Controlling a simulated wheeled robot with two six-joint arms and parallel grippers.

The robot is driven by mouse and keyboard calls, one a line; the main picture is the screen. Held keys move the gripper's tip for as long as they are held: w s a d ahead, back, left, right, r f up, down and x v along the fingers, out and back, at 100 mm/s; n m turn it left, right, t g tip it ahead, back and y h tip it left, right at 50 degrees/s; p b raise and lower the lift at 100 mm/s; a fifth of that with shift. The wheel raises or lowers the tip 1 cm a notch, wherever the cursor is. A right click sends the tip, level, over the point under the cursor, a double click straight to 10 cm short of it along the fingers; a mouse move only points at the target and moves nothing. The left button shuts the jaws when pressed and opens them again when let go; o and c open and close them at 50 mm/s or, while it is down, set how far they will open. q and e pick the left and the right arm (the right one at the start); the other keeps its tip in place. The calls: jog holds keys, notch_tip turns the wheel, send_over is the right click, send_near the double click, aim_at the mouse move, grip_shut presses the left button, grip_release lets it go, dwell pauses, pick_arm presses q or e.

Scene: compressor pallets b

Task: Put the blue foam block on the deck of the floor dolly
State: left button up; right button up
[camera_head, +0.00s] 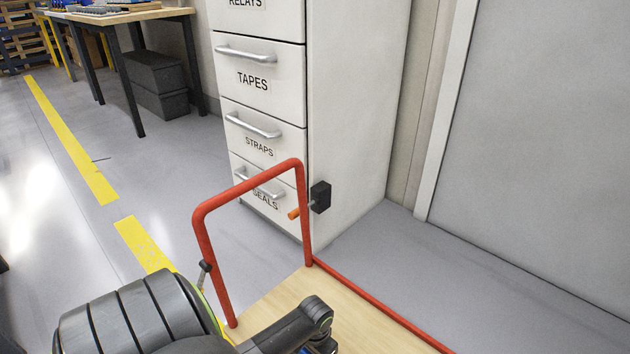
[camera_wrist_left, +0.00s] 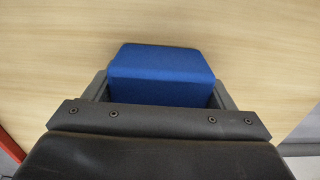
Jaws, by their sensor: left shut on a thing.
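The floor dolly has a pale wooden deck (camera_head: 360,318), a red edge rail and a red tube handle (camera_head: 249,184). Its deck also fills most of the left wrist view (camera_wrist_left: 270,40). My left gripper (camera_wrist_left: 160,92) is shut on the blue foam block (camera_wrist_left: 160,62), with one finger on each side. The block is over the bare deck; I cannot tell whether it touches the wood. In the head view my left arm hides nearly all of the block and the gripper. My right gripper is not in view.
A white drawer cabinet (camera_head: 345,110) stands just behind the dolly. A black box with an orange lever (camera_head: 320,197) is near the handle. A workbench (camera_head: 120,15) and dark boxes (camera_head: 155,85) are at the far left. The deck shown is clear of other objects.

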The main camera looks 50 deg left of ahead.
pick_arm(q)
jog(key=o, duration=1)
